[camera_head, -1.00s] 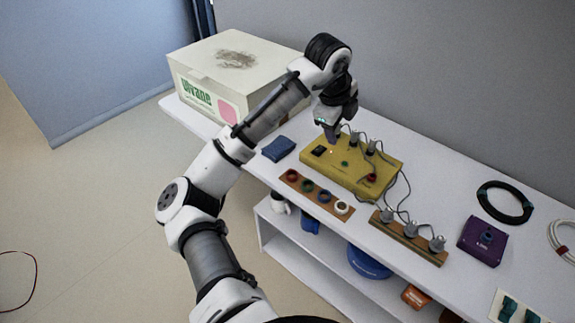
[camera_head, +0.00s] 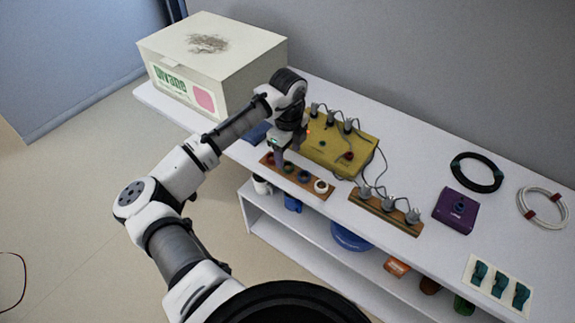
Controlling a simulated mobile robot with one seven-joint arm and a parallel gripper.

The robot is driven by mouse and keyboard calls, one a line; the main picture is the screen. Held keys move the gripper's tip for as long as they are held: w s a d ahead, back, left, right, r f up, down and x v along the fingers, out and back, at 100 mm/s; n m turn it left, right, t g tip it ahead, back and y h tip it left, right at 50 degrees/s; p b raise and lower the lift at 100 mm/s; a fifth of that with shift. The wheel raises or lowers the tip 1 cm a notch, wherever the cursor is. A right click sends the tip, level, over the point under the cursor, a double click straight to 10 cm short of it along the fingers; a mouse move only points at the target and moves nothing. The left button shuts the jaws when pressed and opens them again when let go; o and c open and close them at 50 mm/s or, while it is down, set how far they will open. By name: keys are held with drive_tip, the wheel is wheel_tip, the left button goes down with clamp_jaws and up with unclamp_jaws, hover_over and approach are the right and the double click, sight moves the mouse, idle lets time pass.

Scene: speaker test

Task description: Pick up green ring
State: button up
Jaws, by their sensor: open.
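A wooden strip (camera_head: 313,192) on the white table holds a row of rings: a dark red one at the left end, then the green ring (camera_head: 288,169), a blue ring (camera_head: 304,176) and a white ring (camera_head: 321,186). The green ring is small and dark in this view. My gripper (camera_head: 279,160) points down at the left part of the strip, close to the red and green rings. It is open, with no ring visible in it. It partly hides the red ring, and I cannot tell its exact height above the strip.
A yellow box (camera_head: 335,143) with plugs and cables stands just behind the strip. A wooden block with grey plugs (camera_head: 386,210) is to the right. A large white carton (camera_head: 212,65) stands at the back left. A purple box (camera_head: 456,209) and cable coils (camera_head: 476,172) lie further right.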

sight(286, 167)
drive_tip(key=f+p, duration=0.1)
drive_tip(key=f, duration=0.3)
drive_tip(key=shift+a+f, duration=0.1)
drive_tip(key=shift+a, duration=0.1)
drive_tip(key=shift+c, duration=0.3)
drive_tip(key=c, duration=0.8)
